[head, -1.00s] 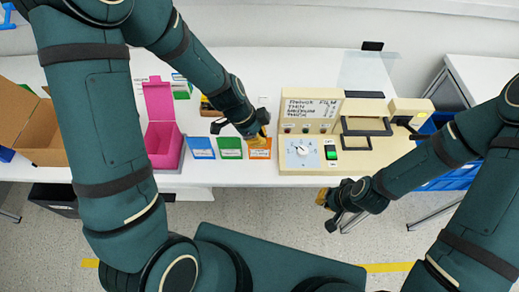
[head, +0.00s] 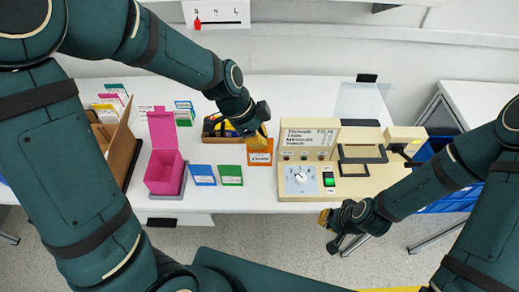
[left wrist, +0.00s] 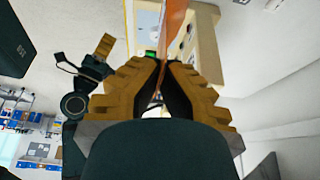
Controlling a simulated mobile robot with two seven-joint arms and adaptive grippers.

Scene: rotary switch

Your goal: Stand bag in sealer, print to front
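My left gripper (head: 258,138) is shut on an orange bag (head: 261,158) with a white printed label. The bag hangs upright from the fingertips, left of the sealer. In the left wrist view the bag (left wrist: 174,35) is edge-on between the closed yellow fingertips (left wrist: 161,62). The sealer (head: 355,186) is a beige machine with a labelled upright panel, a rotary dial (head: 299,178), a green switch (head: 329,181) and dark handle frames. My right gripper (head: 326,218) is in front of the table's front edge, empty as far as I see; its finger gap is unclear.
An open pink box (head: 165,172) and a brown carton (head: 122,150) are further left. A yellow-and-black item (head: 218,129) is behind the bags. Bare white table (head: 240,203) shows in front.

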